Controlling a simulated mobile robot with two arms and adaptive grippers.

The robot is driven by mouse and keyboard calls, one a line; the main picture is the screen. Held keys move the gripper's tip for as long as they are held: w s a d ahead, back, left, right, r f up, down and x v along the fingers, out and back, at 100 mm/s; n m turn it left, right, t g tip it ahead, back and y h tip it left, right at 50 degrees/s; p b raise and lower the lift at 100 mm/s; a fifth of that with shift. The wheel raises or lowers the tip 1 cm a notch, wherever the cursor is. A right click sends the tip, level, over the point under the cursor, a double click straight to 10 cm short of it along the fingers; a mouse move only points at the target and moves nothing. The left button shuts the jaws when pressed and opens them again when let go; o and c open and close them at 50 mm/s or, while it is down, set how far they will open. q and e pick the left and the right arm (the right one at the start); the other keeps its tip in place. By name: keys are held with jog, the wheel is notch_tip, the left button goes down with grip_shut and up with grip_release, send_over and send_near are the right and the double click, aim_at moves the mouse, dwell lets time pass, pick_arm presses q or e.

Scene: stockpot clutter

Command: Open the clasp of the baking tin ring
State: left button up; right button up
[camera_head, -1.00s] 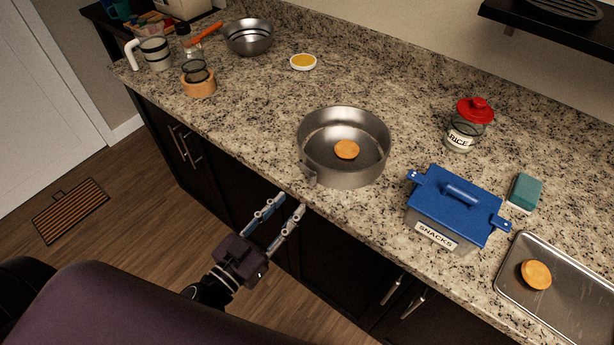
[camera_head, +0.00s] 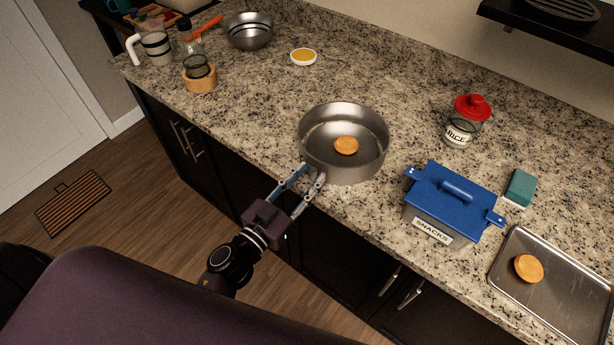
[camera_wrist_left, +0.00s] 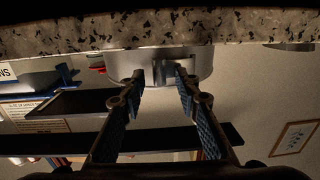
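The baking tin ring (camera_head: 352,174) is a round silver metal ring standing on the granite counter, with an orange-brown disc (camera_head: 346,145) inside it. My left gripper (camera_head: 311,172) is at the ring's front-left wall, at the counter's edge. Its two fingers are apart. In the left wrist view, the ring wall (camera_wrist_left: 200,62) is straight ahead of my left gripper (camera_wrist_left: 159,75), and the metal clasp (camera_wrist_left: 163,70) shows between the fingertips. I cannot tell whether the fingers touch it. In the head view the fingers largely cover the clasp. My right gripper is not in view.
A grey SNACKS box with a blue lid (camera_head: 456,193) stands right of the ring. Further right are a sponge (camera_head: 521,188), a RICE jar (camera_head: 463,125) and a metal tray (camera_head: 570,290).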

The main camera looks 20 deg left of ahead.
pick_arm(q)
jog(key=c, duration=0.8)
grip_shut()
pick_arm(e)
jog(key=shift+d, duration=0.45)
